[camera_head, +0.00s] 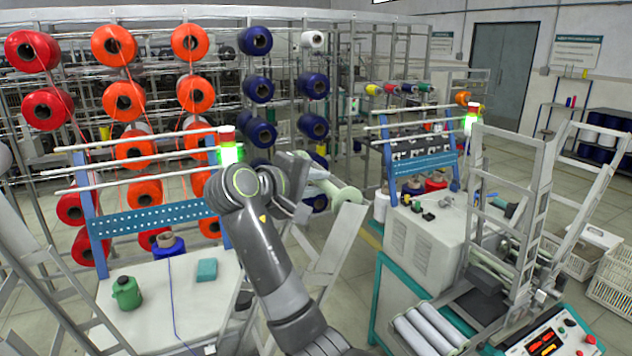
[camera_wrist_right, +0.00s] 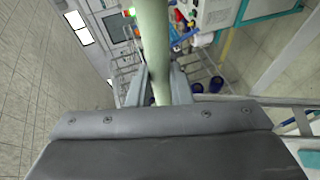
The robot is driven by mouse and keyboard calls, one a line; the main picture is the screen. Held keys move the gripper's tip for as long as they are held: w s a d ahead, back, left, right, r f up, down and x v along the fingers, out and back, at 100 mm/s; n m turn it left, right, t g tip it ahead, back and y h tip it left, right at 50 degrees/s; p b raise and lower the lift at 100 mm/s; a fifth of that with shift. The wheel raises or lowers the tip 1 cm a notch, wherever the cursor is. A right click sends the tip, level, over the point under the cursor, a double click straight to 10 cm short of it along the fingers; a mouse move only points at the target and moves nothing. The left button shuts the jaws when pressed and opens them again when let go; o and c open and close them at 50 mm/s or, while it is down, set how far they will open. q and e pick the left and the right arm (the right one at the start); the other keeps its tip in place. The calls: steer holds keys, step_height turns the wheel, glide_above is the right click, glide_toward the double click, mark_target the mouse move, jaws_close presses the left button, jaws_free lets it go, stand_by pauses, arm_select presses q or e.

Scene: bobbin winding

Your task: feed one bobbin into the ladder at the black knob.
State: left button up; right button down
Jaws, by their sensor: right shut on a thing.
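My right gripper (camera_head: 306,180) is shut on a pale green bobbin (camera_head: 326,184), held in the air near the middle of the head view. In the right wrist view the bobbin (camera_wrist_right: 154,40) runs as a long tube between the two fingers (camera_wrist_right: 158,88). Its flanged end points right in the head view, towards the ladder but well apart from it. The ladder (camera_head: 533,215) is a tall grey metal frame with rungs on the machine at the right. I cannot make out for sure which part is the black knob. My left gripper is not in view.
A white cabinet (camera_head: 430,238) stands between the bobbin and the ladder. Pale rollers (camera_head: 425,333) and a control panel (camera_head: 555,340) lie at the front right. A white table (camera_head: 200,300) at the left bears a green can (camera_head: 127,293) and a teal block (camera_head: 207,270). Thread racks fill the back.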

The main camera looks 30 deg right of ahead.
steer(key=shift+w+a+f+b, duration=0.1)
steer(key=shift+a+f+b, duration=0.3)
steer(key=shift+f, duration=0.45)
steer(key=shift+s+a+f+b, duration=0.1)
steer(key=shift+a+f+b, duration=0.25)
steer(key=shift+f, duration=0.55)
steer(key=shift+w+a+f+b, duration=0.1)
steer(key=shift+a+f+b, duration=0.25)
steer(key=shift+f, duration=0.5)
step_height(320, 180, down, 6)
steer(key=a+b, duration=0.2)
steer(key=shift+a+r, duration=0.25)
steer(key=f, duration=0.1)
steer(key=a+f+b, duration=0.1)
steer(key=f+b, duration=0.1)
steer(key=shift+w+a+f, duration=0.1)
steer(key=shift+a+f, duration=0.3)
steer(key=c, duration=1.2)
jaws_free()
steer(key=shift+c, duration=0.2)
steer(key=shift+o, duration=0.5)
